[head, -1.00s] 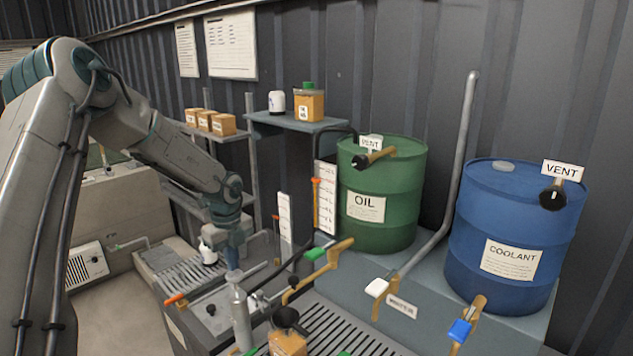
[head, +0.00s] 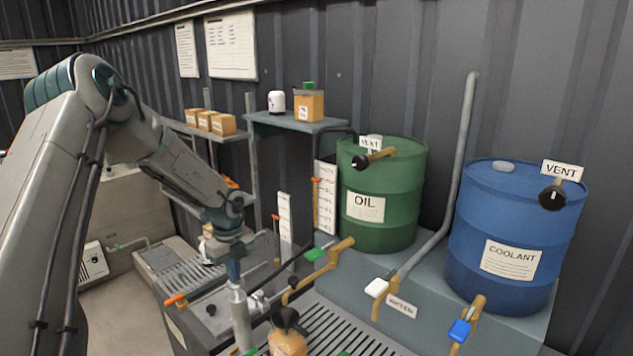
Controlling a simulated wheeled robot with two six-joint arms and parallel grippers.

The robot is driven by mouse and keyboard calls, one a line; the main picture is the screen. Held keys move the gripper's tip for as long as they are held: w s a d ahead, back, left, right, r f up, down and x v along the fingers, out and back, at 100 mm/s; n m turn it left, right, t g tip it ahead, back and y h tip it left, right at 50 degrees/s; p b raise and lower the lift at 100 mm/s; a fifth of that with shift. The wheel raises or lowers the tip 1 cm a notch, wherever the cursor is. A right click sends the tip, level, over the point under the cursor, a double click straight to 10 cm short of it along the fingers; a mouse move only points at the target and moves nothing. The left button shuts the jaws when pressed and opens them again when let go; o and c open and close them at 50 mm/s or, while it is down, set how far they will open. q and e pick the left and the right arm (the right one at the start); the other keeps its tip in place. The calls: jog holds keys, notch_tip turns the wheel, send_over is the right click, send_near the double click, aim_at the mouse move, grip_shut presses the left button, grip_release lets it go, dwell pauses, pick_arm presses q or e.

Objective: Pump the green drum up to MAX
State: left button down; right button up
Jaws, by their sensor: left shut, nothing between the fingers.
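The green drum (head: 400,200), labelled OIL, stands upright on a grey ledge at centre right in the head view. A white level scale (head: 325,205) with an orange marker (head: 316,181) near its upper part stands at the drum's left side. A black-knobbed VENT valve (head: 375,157) sits on its top. A silver upright cylinder (head: 241,322) stands on the bench at the lower middle. My left gripper (head: 236,282) points down with its fingers shut, right at the cylinder's top. I cannot tell whether they touch. My right gripper is out of view.
A blue COOLANT drum (head: 510,235) stands at the right. Green (head: 318,254), white (head: 377,288) and blue (head: 460,329) tap handles line the ledge front. An amber container (head: 288,343) with a black top is beside the cylinder. A shelf (head: 290,122) hangs behind.

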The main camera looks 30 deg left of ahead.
pick_arm(q)
jog(key=shift+s+f, duration=0.1)
jog(key=shift+f, duration=1.35)
jog(key=shift+r, duration=3.25)
jog(key=shift+w+r, duration=0.2)
jog(key=shift+r, duration=0.4)
jog(key=shift+s+r, duration=0.1)
jog(key=shift+r, duration=2.3)
jog(key=shift+a, duration=0.1)
